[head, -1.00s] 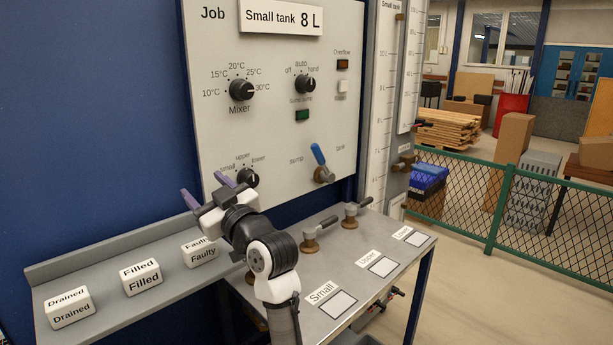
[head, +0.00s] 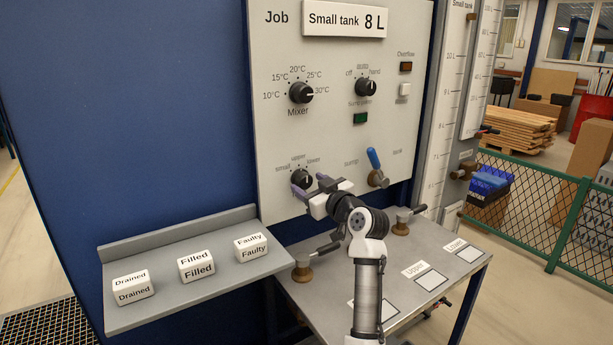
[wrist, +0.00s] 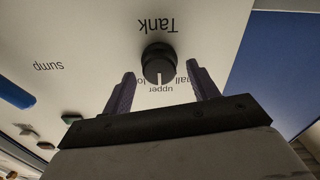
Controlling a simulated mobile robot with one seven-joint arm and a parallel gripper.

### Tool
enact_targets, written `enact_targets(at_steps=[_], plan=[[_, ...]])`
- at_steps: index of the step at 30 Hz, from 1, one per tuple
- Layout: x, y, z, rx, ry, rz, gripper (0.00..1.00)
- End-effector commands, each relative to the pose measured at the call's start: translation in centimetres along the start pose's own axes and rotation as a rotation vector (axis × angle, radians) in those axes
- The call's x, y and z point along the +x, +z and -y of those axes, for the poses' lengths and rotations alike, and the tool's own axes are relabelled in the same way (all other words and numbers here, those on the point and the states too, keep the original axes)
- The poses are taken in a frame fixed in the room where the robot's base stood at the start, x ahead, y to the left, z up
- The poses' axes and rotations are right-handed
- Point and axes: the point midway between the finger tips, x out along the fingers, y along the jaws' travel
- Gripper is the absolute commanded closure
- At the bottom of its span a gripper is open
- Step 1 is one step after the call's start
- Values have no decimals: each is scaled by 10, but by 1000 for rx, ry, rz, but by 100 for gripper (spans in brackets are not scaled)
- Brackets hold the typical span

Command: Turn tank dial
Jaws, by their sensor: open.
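The tank dial (head: 302,178) is a black round knob low on the white panel, with the labels small, upper and lower around it. In the wrist view the dial (wrist: 158,62) lies between the two purple fingers, and its white mark points towards "upper". My gripper (head: 312,187) is open in front of the dial and partly covers it in the head view. In the wrist view my gripper (wrist: 161,85) has a finger on each side of the knob, with gaps. I cannot tell how deep the fingertips reach.
The mixer dial (head: 301,92) and pump dial (head: 366,87) sit higher on the panel. A blue-handled lever (head: 375,165) is to the right. A grey shelf (head: 135,246) holds labelled blocks. Below is a metal bench (head: 330,277) with brass-based valve handles (head: 402,222).

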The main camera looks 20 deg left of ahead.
Motion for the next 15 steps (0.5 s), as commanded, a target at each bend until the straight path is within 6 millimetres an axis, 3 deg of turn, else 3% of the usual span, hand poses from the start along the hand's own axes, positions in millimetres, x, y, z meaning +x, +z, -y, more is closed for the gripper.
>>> enact_targets(at_steps=[6,15], plan=[[22,-1,0,0,0,-1,41],[24,0,0,-1,1,-1,41]])
